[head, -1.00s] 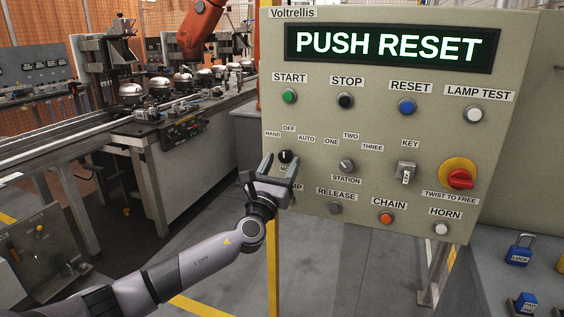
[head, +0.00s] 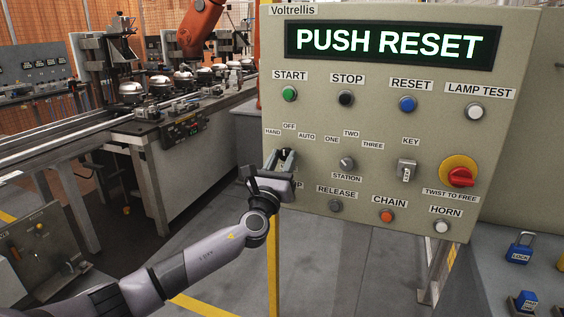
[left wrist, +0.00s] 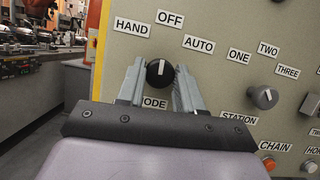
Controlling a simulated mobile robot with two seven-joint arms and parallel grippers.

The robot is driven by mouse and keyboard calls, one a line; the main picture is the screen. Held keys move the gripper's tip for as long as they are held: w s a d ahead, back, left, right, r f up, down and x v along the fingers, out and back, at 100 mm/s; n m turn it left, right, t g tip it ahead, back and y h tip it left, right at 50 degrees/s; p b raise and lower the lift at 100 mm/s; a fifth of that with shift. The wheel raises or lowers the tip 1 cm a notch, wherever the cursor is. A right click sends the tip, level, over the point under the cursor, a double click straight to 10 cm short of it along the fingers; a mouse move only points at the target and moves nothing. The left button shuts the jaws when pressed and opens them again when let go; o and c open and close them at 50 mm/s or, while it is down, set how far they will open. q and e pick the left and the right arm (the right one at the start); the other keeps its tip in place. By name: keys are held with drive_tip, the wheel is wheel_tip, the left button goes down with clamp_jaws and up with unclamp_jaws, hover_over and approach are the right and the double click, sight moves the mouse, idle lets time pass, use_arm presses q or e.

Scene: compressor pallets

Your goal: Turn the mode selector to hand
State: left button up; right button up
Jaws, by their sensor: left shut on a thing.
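The mode selector is a black round knob with a white mark (left wrist: 159,72) on the grey panel. It also shows in the head view (head: 285,154), partly covered by my gripper. Its white mark points up, about toward the OFF label (left wrist: 170,19). The HAND label (left wrist: 132,27) is up and left of the knob, and the AUTO label (left wrist: 198,44) is up and right. My left gripper (head: 284,160) is shut on the knob, one finger on each side in the left wrist view (left wrist: 160,76). The fingers partly hide the MODE label. My right gripper is not in view.
The panel (head: 310,225) carries a lit PUSH RESET display (head: 388,43). The station selector (head: 347,163) is right of my gripper, with the release button (head: 336,205) below it. A conveyor line (head: 60,140) runs at the left. Blue locks (head: 520,250) are at the lower right.

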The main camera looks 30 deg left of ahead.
use_arm(q)
drive_tip(key=n+y, duration=0.1)
drive_tip(key=n, duration=0.1)
drive_tip(key=n+g+y+b, duration=0.1)
drive_tip(key=n, duration=0.2)
drive_tip(key=shift+d+y, duration=0.15)
drive_tip(key=shift+y, duration=0.15)
drive_tip(key=n+g+y, duration=0.1)
drive_tip(key=n, duration=0.2)
drive_tip(key=n+g, duration=0.1)
drive_tip(key=n, duration=0.2)
drive_tip(key=shift+y, duration=0.4)
drive_tip(key=shift+n, duration=0.3)
drive_tip(key=o, duration=1)
drive_tip(key=shift+d, duration=0.1)
drive_tip(key=shift+b+v, duration=0.5)
drive_tip(key=shift+v, duration=3)
drive_tip(key=shift+d, duration=0.1)
